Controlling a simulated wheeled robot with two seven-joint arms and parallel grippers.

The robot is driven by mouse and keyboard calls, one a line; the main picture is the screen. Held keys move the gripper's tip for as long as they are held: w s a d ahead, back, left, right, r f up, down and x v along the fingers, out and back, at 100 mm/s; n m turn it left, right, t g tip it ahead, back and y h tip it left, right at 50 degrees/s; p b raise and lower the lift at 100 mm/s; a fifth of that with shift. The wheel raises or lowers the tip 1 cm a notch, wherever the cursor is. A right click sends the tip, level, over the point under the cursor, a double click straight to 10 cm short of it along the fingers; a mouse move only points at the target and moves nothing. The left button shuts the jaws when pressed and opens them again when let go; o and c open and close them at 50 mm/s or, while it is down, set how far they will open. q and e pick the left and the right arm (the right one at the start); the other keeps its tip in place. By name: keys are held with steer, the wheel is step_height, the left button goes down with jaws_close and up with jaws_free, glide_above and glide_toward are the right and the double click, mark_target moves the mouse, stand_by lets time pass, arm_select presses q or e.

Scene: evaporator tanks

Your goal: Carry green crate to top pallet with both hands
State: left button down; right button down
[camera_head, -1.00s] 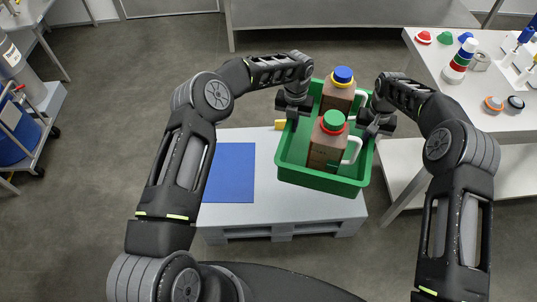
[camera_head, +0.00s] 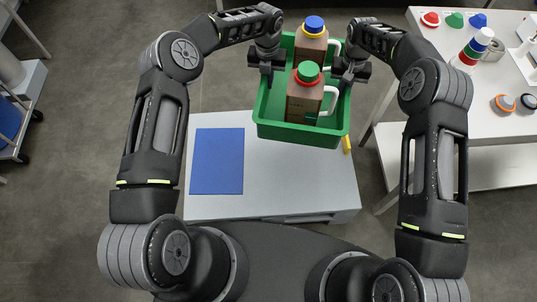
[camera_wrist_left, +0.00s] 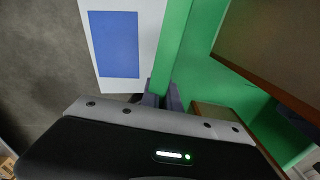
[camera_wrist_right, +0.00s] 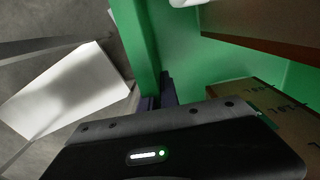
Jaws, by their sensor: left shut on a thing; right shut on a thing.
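The green crate (camera_head: 300,132) is held between my two grippers above the far part of a pale pallet top (camera_head: 290,185). In it stand two brown jugs, one with a green cap (camera_head: 305,98) and one with a blue cap (camera_head: 312,42). My left gripper (camera_head: 266,72) is shut on the crate's left wall, which shows in the left wrist view (camera_wrist_left: 172,45). My right gripper (camera_head: 346,78) is shut on the right wall, seen in the right wrist view (camera_wrist_right: 135,40). A blue square (camera_head: 217,161) lies flat on the pallet top, left of the crate.
A white table (camera_head: 480,110) at the right carries coloured caps, a stack of rings (camera_head: 474,50) and discs. A cart (camera_head: 20,110) stands at the far left. A yellow object (camera_head: 346,144) shows beside the crate's right side.

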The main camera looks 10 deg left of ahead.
arm_select(q)
steer(key=shift+w+d+r, duration=0.1)
steer(key=shift+r, duration=0.2)
arm_select(e)
steer(key=shift+w+r, duration=0.1)
steer(key=shift+r, duration=0.2)
arm_select(q)
steer(key=shift+d, duration=0.25)
arm_select(e)
steer(key=shift+d, duration=0.3)
arm_select(q)
steer(key=shift+f, duration=0.1)
